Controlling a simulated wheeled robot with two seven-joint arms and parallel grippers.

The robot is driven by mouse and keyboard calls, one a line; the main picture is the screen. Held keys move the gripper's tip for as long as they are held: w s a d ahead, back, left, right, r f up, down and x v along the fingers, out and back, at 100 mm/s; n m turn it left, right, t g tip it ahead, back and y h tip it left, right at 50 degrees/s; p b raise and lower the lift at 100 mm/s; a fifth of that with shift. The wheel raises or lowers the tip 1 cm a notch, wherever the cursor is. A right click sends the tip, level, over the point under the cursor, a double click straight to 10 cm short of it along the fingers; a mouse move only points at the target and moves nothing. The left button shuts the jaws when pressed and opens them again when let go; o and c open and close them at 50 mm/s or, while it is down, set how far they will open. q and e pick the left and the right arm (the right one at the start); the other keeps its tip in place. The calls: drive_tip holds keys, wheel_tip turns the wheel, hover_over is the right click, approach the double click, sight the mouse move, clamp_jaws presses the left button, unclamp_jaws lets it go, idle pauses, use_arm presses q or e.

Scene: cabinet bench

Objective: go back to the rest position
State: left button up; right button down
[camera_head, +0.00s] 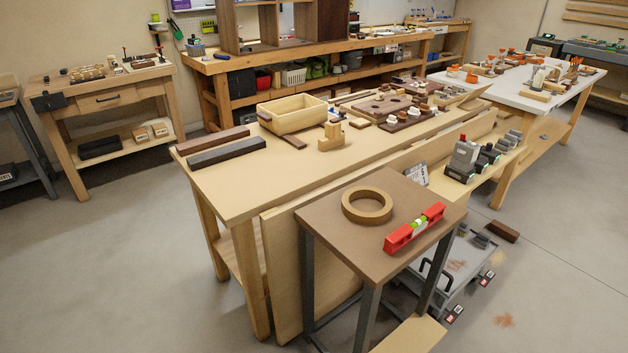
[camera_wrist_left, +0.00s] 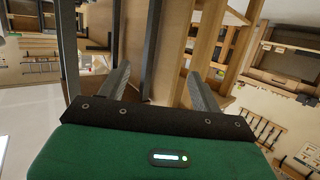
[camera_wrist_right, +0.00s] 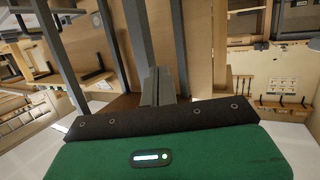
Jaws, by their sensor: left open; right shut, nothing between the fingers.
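My left gripper (camera_wrist_left: 158,90) shows in the left wrist view with its two grey fingers spread wide and nothing between them. My right gripper (camera_wrist_right: 158,82) shows in the right wrist view with its fingers together and nothing held. Neither gripper nor arm shows in the head view. Both wrist views show table legs and wooden boards beyond the fingers, and I cannot tell how far off these are.
A small brown-topped table (camera_head: 340,235) with a tape ring (camera_head: 367,206) and a red level (camera_head: 414,229) stands nearest. Behind it is a long workbench (camera_head: 235,190) bearing a wooden box (camera_head: 292,114) and several parts. A grey cart (camera_head: 455,265) stands at right. Floor at left (camera_head: 110,270) is clear.

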use_arm(q)
drive_tip(key=s+a+f+g+y+p, duration=0.1)
drive_tip(key=s+a+f+g+p, duration=0.2)
drive_tip(key=s, duration=0.9)
drive_tip(key=s+a+f+g+y+p, duration=0.1)
drive_tip(key=s+a+f+g+p, duration=0.3)
drive_tip(key=s, duration=0.8)
drive_tip(key=s+a+f+g+y+p, duration=0.2)
drive_tip(key=s+a+f+g+p, duration=0.2)
drive_tip(key=s, duration=0.8)
wheel_tip(320, 180, down, 4)
drive_tip(key=g+p, duration=0.2)
drive_tip(key=shift+s+f+n+g, duration=0.2)
drive_tip(key=shift+s+n+g, duration=0.1)
drive_tip(key=shift+s+n, duration=0.1)
use_arm(e)
drive_tip(key=s+d+f+g+h, duration=0.1)
drive_tip(key=s+d+f+g, duration=0.2)
drive_tip(key=s, duration=0.9)
drive_tip(key=s+d+f+g+h, duration=0.1)
drive_tip(key=s+d+f+g, duration=0.3)
drive_tip(key=s, duration=0.8)
drive_tip(key=s+d+f+g+h, duration=0.2)
drive_tip(key=s+d+f+g, duration=0.2)
drive_tip(key=s, duration=0.8)
wheel_tip(320, 180, down, 4)
drive_tip(key=g, duration=0.2)
drive_tip(key=shift+s+f+m+g, duration=0.2)
drive_tip(key=shift+s+m+g, duration=0.1)
drive_tip(key=shift+s+m, duration=0.1)
